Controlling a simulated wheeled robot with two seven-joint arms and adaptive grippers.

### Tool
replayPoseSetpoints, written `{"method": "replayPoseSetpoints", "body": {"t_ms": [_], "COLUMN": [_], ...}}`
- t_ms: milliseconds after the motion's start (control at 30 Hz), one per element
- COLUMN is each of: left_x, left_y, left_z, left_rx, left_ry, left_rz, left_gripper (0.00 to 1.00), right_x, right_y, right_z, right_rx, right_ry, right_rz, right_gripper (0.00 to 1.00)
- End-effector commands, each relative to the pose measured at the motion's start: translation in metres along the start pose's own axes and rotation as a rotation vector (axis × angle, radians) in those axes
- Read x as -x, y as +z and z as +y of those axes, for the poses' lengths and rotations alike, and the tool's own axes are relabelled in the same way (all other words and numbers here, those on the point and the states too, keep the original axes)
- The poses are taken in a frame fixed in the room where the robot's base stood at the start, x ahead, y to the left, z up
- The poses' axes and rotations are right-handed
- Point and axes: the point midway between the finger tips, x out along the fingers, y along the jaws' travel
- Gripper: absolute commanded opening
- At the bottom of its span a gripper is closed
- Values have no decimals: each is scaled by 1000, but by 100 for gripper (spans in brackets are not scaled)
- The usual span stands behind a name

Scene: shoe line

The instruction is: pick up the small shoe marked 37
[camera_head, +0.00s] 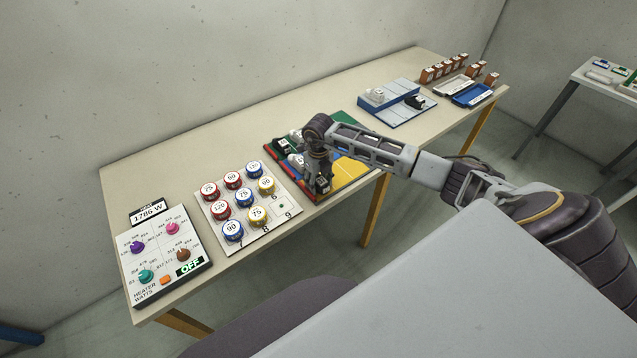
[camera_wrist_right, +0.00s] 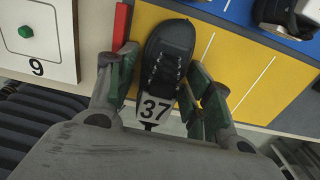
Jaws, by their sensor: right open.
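The small dark shoe marked 37 (camera_wrist_right: 166,58) stands on the yellow section (camera_wrist_right: 232,62) of the coloured board, with its white 37 tag toward the bottom of the right wrist view. My right gripper (camera_wrist_right: 162,92) is open, with one finger on each side of the shoe. I cannot tell whether the fingers touch it. In the head view my right gripper (camera_head: 319,166) is over the near left part of the board, and the shoe (camera_head: 323,183) shows partly below it. My left gripper is not in view.
Other shoes stand on the board's blue section, one dark shoe (camera_wrist_right: 287,15) to the right. A red strip (camera_wrist_right: 121,25) runs close by the left finger. Left are a panel of numbered round tins (camera_head: 232,230) and a heater panel (camera_head: 205,262). Trays (camera_head: 455,86) stand at the far end.

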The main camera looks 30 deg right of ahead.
Motion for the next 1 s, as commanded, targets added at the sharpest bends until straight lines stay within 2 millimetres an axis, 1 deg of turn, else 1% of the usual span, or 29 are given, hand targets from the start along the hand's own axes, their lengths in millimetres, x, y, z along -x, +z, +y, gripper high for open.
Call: {"method": "replayPoseSetpoints", "body": {"t_ms": [100,133,300,400,633,767,867,1000], "left_x": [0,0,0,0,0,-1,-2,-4], "left_y": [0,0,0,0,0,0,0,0], "left_z": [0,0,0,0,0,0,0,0], "left_rx": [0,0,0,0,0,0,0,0], "left_ry": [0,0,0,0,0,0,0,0], "left_rz": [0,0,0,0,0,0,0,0], "left_gripper": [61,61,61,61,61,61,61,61], "right_x": [0,0,0,0,1,5,11,27], "right_y": [0,0,0,0,0,1,1,1], "right_z": [0,0,0,0,0,0,0,-1], "right_rx": [0,0,0,0,0,0,-1,0], "right_ry": [0,0,0,0,0,0,1,-1], "right_rz": [0,0,0,-1,-1,-2,-3,-4], "right_gripper": [51,48,26,15,15,15,15,15]}}
